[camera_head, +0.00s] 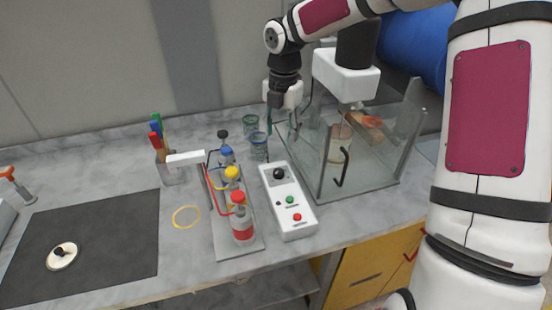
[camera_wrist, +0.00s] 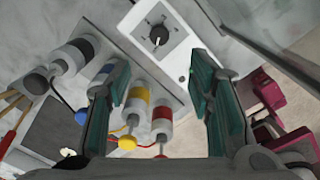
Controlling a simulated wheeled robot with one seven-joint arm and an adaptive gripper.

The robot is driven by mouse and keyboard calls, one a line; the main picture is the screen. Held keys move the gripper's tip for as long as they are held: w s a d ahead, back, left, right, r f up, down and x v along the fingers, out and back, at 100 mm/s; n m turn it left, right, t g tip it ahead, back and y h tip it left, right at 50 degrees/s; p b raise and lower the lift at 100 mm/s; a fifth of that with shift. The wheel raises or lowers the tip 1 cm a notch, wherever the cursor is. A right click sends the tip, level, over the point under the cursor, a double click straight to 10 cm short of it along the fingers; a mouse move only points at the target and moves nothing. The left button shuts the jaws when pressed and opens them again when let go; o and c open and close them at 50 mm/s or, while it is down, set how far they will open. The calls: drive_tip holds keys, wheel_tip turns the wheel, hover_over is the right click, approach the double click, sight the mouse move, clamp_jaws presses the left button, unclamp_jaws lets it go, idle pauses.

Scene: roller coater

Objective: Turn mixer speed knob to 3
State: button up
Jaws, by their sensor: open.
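The white control box (camera_head: 288,199) stands on the bench with a black round knob (camera_head: 278,174) near its far end and a green and a red button nearer the front. In the wrist view, the knob (camera_wrist: 158,35) sits on a marked dial on the box (camera_wrist: 172,62); the dial's numbers are too small to read. My gripper (camera_head: 270,124) is above the bench, beyond the box's far end and apart from the knob. Its two green-padded fingers are spread in the wrist view (camera_wrist: 158,66), with nothing held, and the knob shows beyond the gap between their tips.
A rack of bottles (camera_head: 238,222) with coloured caps stands left of the box. A glass enclosure (camera_head: 352,190) stands close on its right. Blue-green glasses (camera_head: 259,146) stand behind it. A dark mat (camera_head: 110,245) lies at the left.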

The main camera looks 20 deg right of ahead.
sight(278, 172)
drive_tip(key=f, duration=0.7)
drive_tip(key=f+p, duration=0.1)
drive_tip(key=f, duration=0.5)
drive_tip(key=shift+w+a+f, duration=0.2)
drive_tip(key=shift+f, duration=0.15)
clamp_jaws()
